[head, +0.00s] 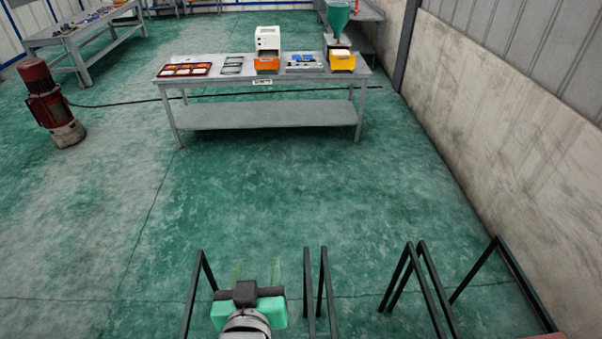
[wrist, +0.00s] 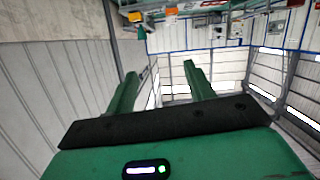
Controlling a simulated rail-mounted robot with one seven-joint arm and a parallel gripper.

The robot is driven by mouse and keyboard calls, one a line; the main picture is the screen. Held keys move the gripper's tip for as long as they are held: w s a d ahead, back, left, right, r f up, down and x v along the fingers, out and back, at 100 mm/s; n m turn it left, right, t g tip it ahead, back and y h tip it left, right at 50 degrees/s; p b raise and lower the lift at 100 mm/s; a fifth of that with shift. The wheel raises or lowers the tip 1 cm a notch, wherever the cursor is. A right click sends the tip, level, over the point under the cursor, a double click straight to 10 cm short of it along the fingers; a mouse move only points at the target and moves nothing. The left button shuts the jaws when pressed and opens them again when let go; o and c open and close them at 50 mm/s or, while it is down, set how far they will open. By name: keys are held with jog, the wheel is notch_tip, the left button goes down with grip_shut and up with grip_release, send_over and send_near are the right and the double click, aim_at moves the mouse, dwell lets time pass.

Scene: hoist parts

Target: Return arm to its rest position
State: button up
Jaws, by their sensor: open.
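My gripper (head: 257,272) is at the bottom of the head view, between black metal frames and pointing away toward the room. In the wrist view its two green fingers (wrist: 162,90) stand apart with nothing between them. The gripper is far from the grey workbench (head: 262,117) and touches nothing that I can see. Most of my arm is out of view below the head picture.
Black bar frames (head: 326,290) stand close on both sides of my gripper. A red machine (head: 45,95) stands at left. The green floor between is clear.

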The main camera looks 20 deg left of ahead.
jog(key=d+r+m+t+h, duration=0.1)
jog(key=d+r+m+t, duration=0.3)
jog(key=r, duration=0.7)
jog(key=d+r+n+t+h, duration=0.15)
jog(key=d+r, duration=0.45)
jog(key=r, duration=0.6)
jog(key=s+d+r+m+t+h, duration=0.1)
jog(key=s+d+r+t, duration=0.1)
jog(key=r, duration=0.5)
jog(key=s+d+r+m+t+h, duration=0.1)
jog(key=s+d+r+t, duration=0.2)
jog(key=s+d+r, duration=0.2)
notch_tip(320, 180, up, 3)
jog(key=shift+s+d+m, duration=0.3)
jog(key=shift+d+m, duration=0.05)
jog(key=shift+d, duration=0.4)
